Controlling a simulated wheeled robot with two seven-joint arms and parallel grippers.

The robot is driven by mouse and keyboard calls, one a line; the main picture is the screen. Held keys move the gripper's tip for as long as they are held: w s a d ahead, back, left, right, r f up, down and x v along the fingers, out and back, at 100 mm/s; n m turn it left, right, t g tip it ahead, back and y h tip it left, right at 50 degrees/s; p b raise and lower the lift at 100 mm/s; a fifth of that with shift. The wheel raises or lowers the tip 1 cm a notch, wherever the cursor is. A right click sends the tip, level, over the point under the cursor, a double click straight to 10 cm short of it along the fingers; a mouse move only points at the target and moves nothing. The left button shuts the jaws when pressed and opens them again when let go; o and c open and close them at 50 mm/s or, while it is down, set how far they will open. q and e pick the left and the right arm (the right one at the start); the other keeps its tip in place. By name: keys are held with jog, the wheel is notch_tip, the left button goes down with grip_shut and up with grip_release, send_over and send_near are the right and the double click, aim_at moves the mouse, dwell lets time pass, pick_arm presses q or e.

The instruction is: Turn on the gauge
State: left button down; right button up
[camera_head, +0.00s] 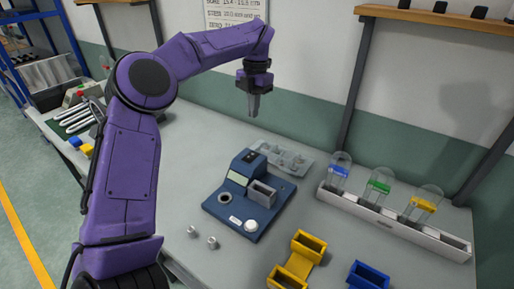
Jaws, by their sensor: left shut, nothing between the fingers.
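The gauge (226,212) is a dark blue device on the grey table, with a raised housing, a pale greenish display, a grey block, a dark round port and a white round knob or button (251,225) near its front edge. I cannot tell from its display whether it is on. My left gripper (254,110) points downward above and behind the gauge, clear of it. It is shut and empty. My right gripper is not in view.
A grey tray (296,166) lies behind the gauge. A white rack (340,203) with blue-, green- and yellow-banded clear vessels stands at right. Yellow bins (309,243) and a blue bin (368,276) are in front. Two small metal pieces (212,242) lie left of the gauge.

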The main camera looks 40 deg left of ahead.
pick_arm(q)
jog(key=s, duration=0.2)
send_near(248, 158)
jog(key=f, duration=0.2)
jog(key=f+p, duration=0.1)
jog(key=f, duration=0.1)
jog(key=f+p, duration=0.1)
jog(key=f, duration=0.1)
jog(key=shift+s, duration=0.25)
jog(key=shift+f, duration=0.45)
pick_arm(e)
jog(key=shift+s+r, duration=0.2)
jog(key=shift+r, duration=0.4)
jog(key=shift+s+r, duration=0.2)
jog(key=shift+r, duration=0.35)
pick_arm(q)
jog(key=shift+s, duration=0.1)
